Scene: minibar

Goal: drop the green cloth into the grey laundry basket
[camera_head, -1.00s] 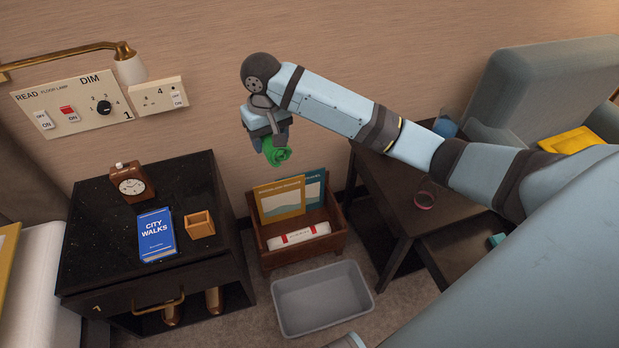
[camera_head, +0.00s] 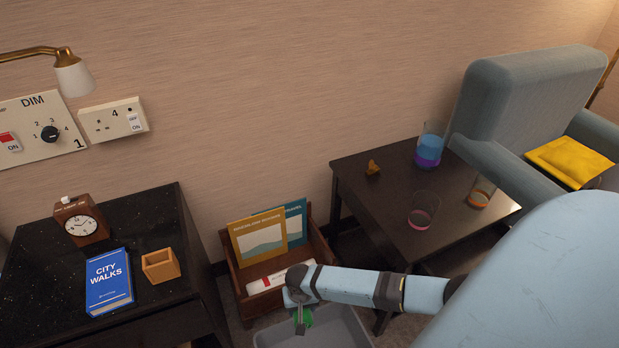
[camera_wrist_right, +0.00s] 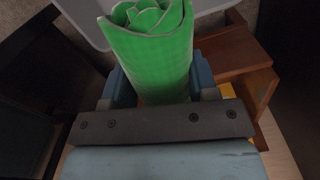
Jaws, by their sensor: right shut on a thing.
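The green cloth (camera_head: 304,317) is a rolled bundle held by my right gripper (camera_head: 299,318). In the right wrist view the rolled cloth (camera_wrist_right: 150,50) fills the space between the two fingers of my right gripper (camera_wrist_right: 150,88), which is shut on it. The grey laundry basket (camera_head: 345,333) stands on the floor at the bottom of the head view, partly cut off by the frame edge. The gripper and cloth are over its left part in that view; their height above it is hard to tell. Part of the basket's pale rim (camera_wrist_right: 90,25) shows behind the cloth. My left gripper is out of view.
A dark nightstand (camera_head: 150,215) is on the left. A dark side table (camera_head: 385,190) with glasses is at the right, beside a grey armchair (camera_head: 500,90).

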